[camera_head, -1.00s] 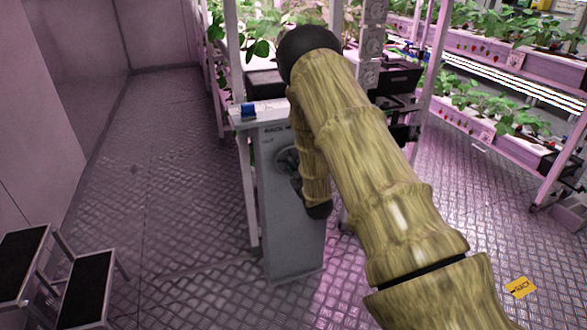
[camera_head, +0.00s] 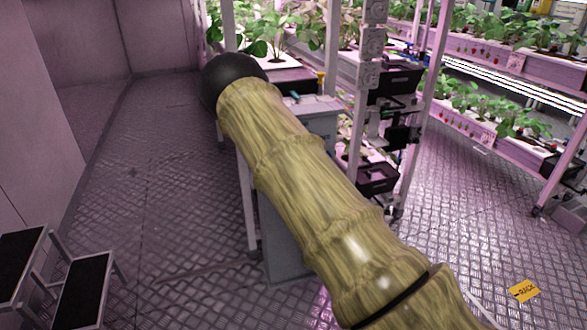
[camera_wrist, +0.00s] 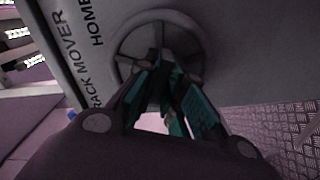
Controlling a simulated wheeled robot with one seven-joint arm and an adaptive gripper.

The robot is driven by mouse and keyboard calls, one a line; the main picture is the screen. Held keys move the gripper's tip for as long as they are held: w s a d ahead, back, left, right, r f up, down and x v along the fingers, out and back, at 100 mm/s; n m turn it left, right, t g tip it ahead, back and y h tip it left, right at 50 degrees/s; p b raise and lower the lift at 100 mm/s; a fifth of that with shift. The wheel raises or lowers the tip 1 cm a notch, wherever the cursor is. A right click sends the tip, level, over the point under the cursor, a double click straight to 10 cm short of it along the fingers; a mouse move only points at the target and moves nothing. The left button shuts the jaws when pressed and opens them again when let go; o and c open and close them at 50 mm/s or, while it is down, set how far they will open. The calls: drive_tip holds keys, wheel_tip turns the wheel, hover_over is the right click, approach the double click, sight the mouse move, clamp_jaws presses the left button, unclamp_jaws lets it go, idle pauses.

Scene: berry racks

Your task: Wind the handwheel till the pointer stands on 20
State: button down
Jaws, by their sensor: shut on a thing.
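The handwheel (camera_wrist: 138,43) is a grey spoked wheel on the face of a grey cabinet (camera_wrist: 235,50) in the wrist view. The cabinet carries the words "RACK MOVER" and "HOME". My gripper (camera_wrist: 168,80), with teal finger pads, is shut at the lower part of the wheel, over its hub and rim; the exact grip point is dark. In the head view the cabinet (camera_head: 285,255) shows only in part behind my arm, and the wheel and gripper are hidden there. No pointer or scale figures can be made out in either view.
Plant racks (camera_head: 475,40) stand at the back and right, with black boxes (camera_head: 377,178) on a post beside the cabinet. A step stool (camera_head: 85,285) is at lower left. A yellow floor sign (camera_head: 523,290) lies at right.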

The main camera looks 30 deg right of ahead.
drive_tip(key=shift+s+d+f, duration=0.1)
drive_tip(key=shift+s+f, duration=0.05)
drive_tip(key=shift+f, duration=0.05)
idle(0.4)
drive_tip(key=c, duration=1.5)
unclamp_jaws()
drive_tip(key=shift+r, duration=0.1)
drive_tip(key=v, duration=1.2)
